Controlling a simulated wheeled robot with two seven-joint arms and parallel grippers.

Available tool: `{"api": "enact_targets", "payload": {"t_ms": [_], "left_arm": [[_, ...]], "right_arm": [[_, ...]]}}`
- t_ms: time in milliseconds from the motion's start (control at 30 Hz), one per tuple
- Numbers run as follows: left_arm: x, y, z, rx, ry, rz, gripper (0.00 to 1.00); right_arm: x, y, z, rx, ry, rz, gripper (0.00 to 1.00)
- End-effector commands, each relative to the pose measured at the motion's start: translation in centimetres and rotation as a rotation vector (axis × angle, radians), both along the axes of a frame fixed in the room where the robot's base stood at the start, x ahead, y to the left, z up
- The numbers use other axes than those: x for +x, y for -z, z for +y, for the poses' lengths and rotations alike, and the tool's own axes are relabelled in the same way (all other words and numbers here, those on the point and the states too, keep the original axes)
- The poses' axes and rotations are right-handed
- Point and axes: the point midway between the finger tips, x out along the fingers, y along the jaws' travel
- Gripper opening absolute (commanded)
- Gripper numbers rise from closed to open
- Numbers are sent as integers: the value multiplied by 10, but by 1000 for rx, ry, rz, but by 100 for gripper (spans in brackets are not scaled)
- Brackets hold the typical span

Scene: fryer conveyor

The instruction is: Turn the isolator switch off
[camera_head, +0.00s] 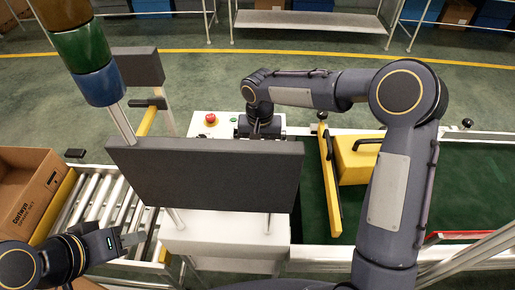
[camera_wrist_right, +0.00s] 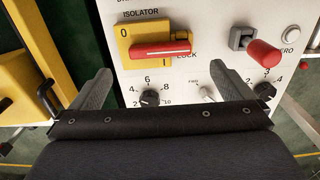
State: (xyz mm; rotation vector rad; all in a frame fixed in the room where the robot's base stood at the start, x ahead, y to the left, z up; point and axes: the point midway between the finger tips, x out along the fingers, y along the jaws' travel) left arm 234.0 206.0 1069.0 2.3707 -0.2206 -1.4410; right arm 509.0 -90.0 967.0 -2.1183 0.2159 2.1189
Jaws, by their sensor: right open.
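The isolator switch shows in the right wrist view as a red handle (camera_wrist_right: 162,48) on a yellow plate (camera_wrist_right: 128,32) marked 0 and 1, under the word ISOLATOR. The handle lies nearly level across the plate. My right gripper (camera_wrist_right: 160,68) is open, its fingers apart on either side of the switch and not visibly touching the handle. In the head view the right gripper sits at the white control box, its fingers hidden. My left gripper (camera_head: 128,241) is at the lower left over the rollers, away from the switch; its finger gap is unclear.
A red knob lever (camera_wrist_right: 263,54) and black dials (camera_wrist_right: 150,97) are near the switch. In the head view, a dark panel (camera_head: 205,175) stands before the box, beside a red button (camera_head: 210,118). A cardboard box (camera_head: 30,190) is left, a yellow block (camera_head: 355,165) right.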

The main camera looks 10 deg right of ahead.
Motion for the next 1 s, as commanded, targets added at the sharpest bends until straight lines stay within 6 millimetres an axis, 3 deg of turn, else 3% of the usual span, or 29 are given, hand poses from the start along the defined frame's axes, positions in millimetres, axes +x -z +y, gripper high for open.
{"api": "enact_targets", "payload": {"t_ms": [200, 400, 733, 1000], "left_arm": [[0, -6, 0, 0, 0, 0, 36], [0, -9, 0, 0, 0, 0, 36], [0, -9, 0, 0, 0, 0, 36], [0, -9, 0, 0, 0, 0, 36]], "right_arm": [[-1, 37, -1, 2, 1, 5, 100], [0, 60, -1, 2, 1, 2, 100], [0, 66, 0, 4, 1, -1, 100], [0, 65, -1, 4, 1, -1, 67]]}}
